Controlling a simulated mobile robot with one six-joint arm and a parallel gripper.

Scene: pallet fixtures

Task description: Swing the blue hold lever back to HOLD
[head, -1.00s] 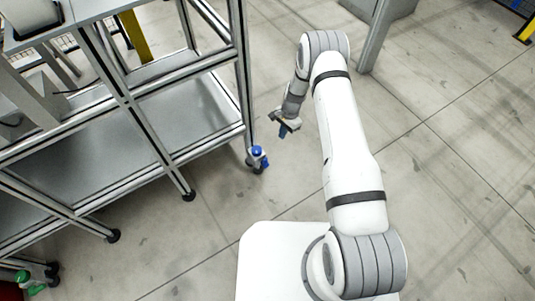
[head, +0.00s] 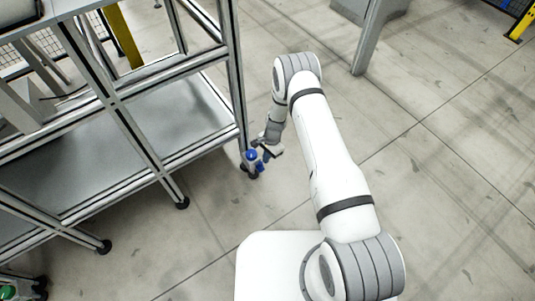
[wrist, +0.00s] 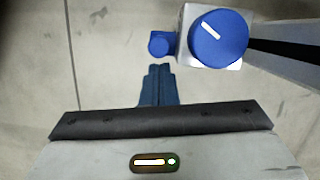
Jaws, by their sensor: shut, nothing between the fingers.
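The blue hold lever unit (head: 251,155) sits low at the foot of the cart's near right post. In the wrist view it shows as a large round blue cap (wrist: 218,38) with a white mark on a pale block. A smaller round blue knob (wrist: 160,44) stands out to the block's left. My gripper (wrist: 157,70) has its blue fingers shut and empty, their tips just below the small knob in the picture. Whether they touch it I cannot tell. In the head view my gripper (head: 262,158) is right beside the lever unit and partly overlaps it.
The metal frame cart (head: 150,140) with its shelves fills the left side. A green-topped foot unit (head: 9,292) shows at the lower left. A grey post (head: 372,35) stands at the top right. The concrete floor right of my arm is clear.

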